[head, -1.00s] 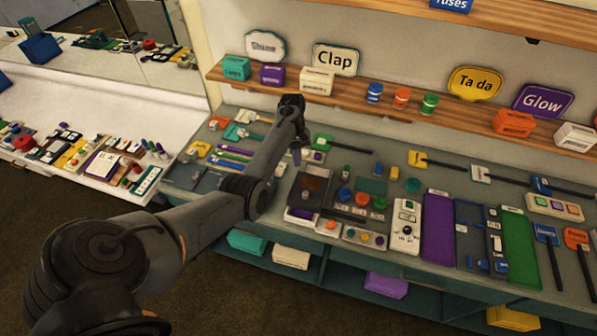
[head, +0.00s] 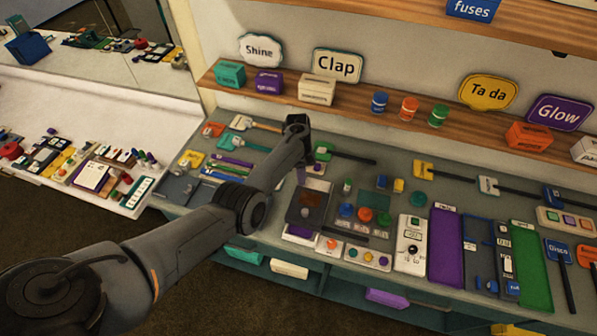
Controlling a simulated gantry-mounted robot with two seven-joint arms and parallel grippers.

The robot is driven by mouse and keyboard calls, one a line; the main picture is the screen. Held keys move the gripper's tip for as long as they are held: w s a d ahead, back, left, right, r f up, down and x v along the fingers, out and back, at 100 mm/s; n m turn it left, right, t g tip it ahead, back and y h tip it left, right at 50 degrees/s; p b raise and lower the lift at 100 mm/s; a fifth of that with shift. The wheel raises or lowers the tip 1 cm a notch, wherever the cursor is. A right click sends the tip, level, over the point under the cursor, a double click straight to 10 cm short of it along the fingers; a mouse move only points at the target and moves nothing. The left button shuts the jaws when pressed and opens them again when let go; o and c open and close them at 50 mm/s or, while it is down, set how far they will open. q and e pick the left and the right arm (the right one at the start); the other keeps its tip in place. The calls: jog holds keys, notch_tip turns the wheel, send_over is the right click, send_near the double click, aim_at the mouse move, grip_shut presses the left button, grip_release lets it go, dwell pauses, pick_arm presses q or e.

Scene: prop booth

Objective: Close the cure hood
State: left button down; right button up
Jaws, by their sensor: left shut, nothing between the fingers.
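What looks like the cure hood (head: 309,213) is a dark grey box with a reddish-brown window, on the bench near the middle of the head view. Its front edge shows purple and white. I cannot tell clearly how far its lid stands open. My left gripper (head: 301,178) points down at the hood's back left part, shut and empty. My left wrist and forearm pass to the left of the hood, and whether the fingertips touch it is unclear. My right gripper is out of view.
A control box with a dial (head: 410,246) and a purple panel (head: 443,248) stand to the right. Blue, red and green knobs (head: 365,215) sit close beside the hood. A wooden shelf (head: 345,108) with cups and boxes runs behind the bench.

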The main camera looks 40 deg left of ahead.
aim_at(303, 206)
pick_arm(q)
jog(key=b+x, duration=0.1)
jog(key=x, duration=0.3)
jog(key=shift+f+b, duration=0.25)
jog(key=shift+b, duration=0.05)
jog(key=s+d+p, duration=0.1)
jog(key=d+p, duration=0.1)
jog(key=p, duration=0.1)
jog(key=shift+s+d+r, duration=0.1)
jog(key=shift+s+d, duration=0.15)
jog(key=shift+s, duration=0.15)
jog(key=shift+s+d+p, duration=0.3)
jog(key=shift+d+p, duration=0.05)
jog(key=shift+p, duration=0.1)
jog(key=shift+d, duration=0.1)
jog(key=shift+s, duration=0.1)
